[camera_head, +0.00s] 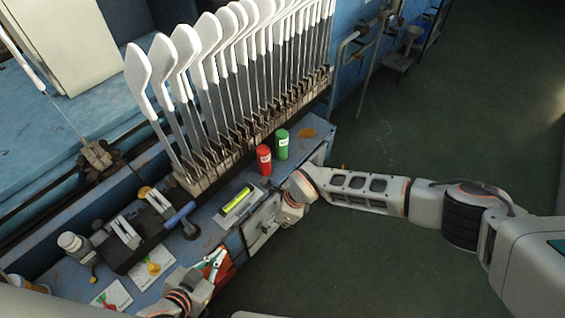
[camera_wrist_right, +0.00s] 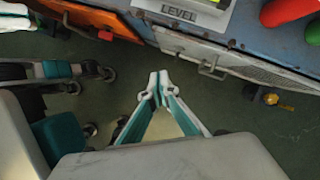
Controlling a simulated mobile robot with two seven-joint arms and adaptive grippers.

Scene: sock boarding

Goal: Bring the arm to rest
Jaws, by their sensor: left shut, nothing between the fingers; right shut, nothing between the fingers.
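My left gripper (camera_head: 214,262) is at the bottom of the head view, at the bench's front edge, with its fingers together and empty. My right arm reaches in from the right, its wrist (camera_head: 297,190) beside the bench front near the red can. The right fingers are not clear in the head view. In the right wrist view my right gripper (camera_wrist_right: 158,84) is shut and empty, its tips over the green floor, in front of the bench's drawer fronts and touching nothing that I can see.
White sock boards (camera_head: 210,35) stand in a long row on the blue bench. A drawer handle (camera_wrist_right: 210,68) is close to my right gripper.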

